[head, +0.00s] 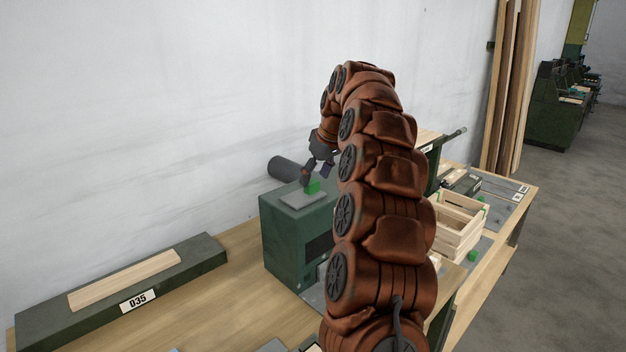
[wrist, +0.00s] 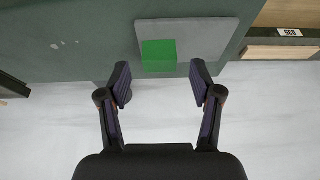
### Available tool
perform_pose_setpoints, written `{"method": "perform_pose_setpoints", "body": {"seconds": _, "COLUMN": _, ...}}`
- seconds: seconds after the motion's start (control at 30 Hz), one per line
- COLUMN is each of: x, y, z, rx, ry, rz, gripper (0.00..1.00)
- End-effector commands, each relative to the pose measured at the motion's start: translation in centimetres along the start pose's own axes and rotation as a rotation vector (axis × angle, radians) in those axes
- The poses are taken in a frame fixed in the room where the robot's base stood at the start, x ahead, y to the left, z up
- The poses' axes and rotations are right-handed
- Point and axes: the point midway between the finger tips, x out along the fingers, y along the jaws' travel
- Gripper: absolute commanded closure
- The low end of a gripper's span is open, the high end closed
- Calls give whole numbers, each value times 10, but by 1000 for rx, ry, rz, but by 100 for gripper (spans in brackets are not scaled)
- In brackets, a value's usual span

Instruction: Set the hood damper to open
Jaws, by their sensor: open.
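A dark green box-shaped unit (head: 285,235) stands on the bench against the wall. On its top is a flat grey plate (head: 300,201), also seen in the wrist view (wrist: 205,30). A bright green block (head: 312,187) sits on the plate; in the wrist view this block (wrist: 158,55) is at the plate's near edge. It looks like the damper's handle, but no label shows its setting. My gripper (head: 317,173) is just above the block. In the wrist view my gripper (wrist: 161,82) is open and empty, its fingertips apart on either side of the block's line, not touching it.
A dark cylinder (head: 287,168) juts out behind the unit by the wall. A wooden crate (head: 458,232) stands right. Bench between holder and unit is clear.

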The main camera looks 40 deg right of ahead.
Motion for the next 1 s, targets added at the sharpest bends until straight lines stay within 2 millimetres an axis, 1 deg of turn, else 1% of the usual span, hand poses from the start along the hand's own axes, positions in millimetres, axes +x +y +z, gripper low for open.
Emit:
{"method": "perform_pose_setpoints", "body": {"seconds": 0.1, "x": 10, "y": 0, "z": -1, "rx": 0, "ry": 0, "rz": 1, "gripper": 35}}
{"method": "perform_pose_setpoints", "body": {"seconds": 0.3, "x": 23, "y": 0, "z": 0, "rx": 0, "ry": 0, "rz": 1, "gripper": 35}}
{"method": "perform_pose_setpoints", "body": {"seconds": 0.67, "x": 27, "y": 1, "z": 0, "rx": 0, "ry": 2, "rz": 2, "gripper": 35}}
{"method": "perform_pose_setpoints", "body": {"seconds": 0.77, "x": 26, "y": 0, "z": 0, "rx": 0, "ry": 2, "rz": 2, "gripper": 44}}
{"method": "perform_pose_setpoints", "body": {"seconds": 1.0, "x": 26, "y": 0, "z": 0, "rx": 0, "ry": 2, "rz": 2, "gripper": 69}}
